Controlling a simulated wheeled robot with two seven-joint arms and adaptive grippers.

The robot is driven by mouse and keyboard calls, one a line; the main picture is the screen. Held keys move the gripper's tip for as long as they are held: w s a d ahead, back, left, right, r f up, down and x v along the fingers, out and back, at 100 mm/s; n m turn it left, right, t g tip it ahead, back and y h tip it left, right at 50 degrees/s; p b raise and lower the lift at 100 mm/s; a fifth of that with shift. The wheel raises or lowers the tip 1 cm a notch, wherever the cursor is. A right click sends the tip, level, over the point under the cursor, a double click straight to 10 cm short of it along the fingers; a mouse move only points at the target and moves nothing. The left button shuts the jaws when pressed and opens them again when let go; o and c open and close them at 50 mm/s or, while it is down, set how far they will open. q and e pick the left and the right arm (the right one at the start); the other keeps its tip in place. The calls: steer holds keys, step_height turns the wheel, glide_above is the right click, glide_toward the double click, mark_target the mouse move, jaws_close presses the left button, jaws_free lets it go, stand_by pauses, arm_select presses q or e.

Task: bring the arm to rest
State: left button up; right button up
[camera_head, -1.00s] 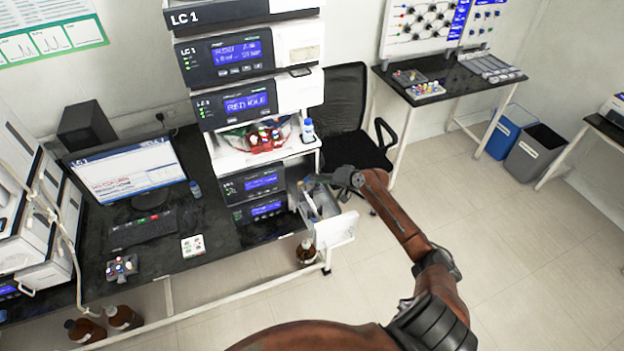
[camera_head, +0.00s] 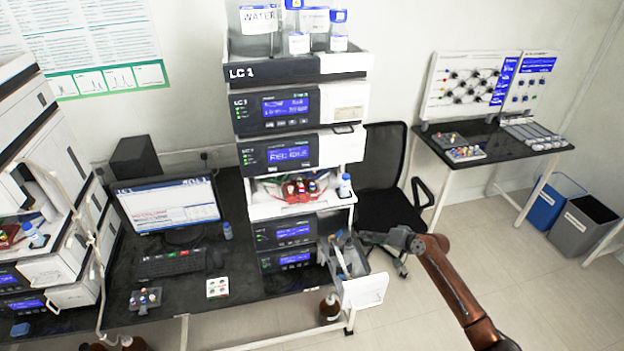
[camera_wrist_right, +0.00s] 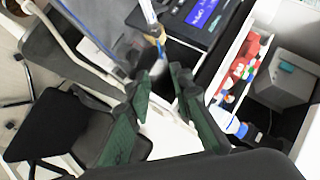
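My right arm comes in from the lower right in the head view. Its gripper (camera_head: 366,238) is beside the open drawer (camera_head: 364,291) of the LC 1 stack, near the drawer's upper right edge. In the right wrist view its dark green fingers (camera_wrist_right: 160,82) stand apart, with nothing seen held between them. A slim tube-like item (camera_wrist_right: 150,18) lies beyond the fingertips, and a pale item also shows inside the drawer in the head view. I cannot tell whether a finger touches the drawer. My left gripper is not in view.
The LC 1 stack (camera_head: 290,69) stands left of the gripper, with a shelf of coloured-cap vials. A black chair (camera_head: 384,165) is close behind it. A brown bottle (camera_head: 330,309) stands on the floor below the drawer. Open floor (camera_head: 500,262) lies to the right.

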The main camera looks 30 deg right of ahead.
steer(key=s+d+f+g+h+b, duration=0.15)
steer(key=s+f, duration=0.35)
steer(key=f, duration=0.8)
steer(key=s+d+f+g+h+b, duration=0.1)
steer(key=s+d+f+b, duration=0.3)
steer(key=f, duration=0.9)
steer(key=s+a+f+g+h+b, duration=0.15)
steer(key=s+f, duration=0.45)
steer(key=f, duration=0.7)
steer(key=s+a+f+n+g+h+b, duration=0.1)
steer(key=s+a+f, duration=0.1)
steer(key=s+f, duration=0.65)
steer(key=s+a+f+g+b, duration=0.2)
steer(key=s+a+f, duration=0.1)
steer(key=s+f, duration=0.5)
steer(key=s+a+f+n+g+b, duration=0.1)
steer(key=s+a+f+n+b, duration=0.1)
steer(key=s+a+f, duration=0.8)
steer(key=s+a+f+n+g+b, duration=0.2)
steer(key=s+a+f+n, duration=0.3)
steer(key=s+a+f, duration=0.4)
steer(key=s+a+b, duration=0.1)
steer(key=s, duration=0.4)
steer(key=shift+f, duration=0.4)
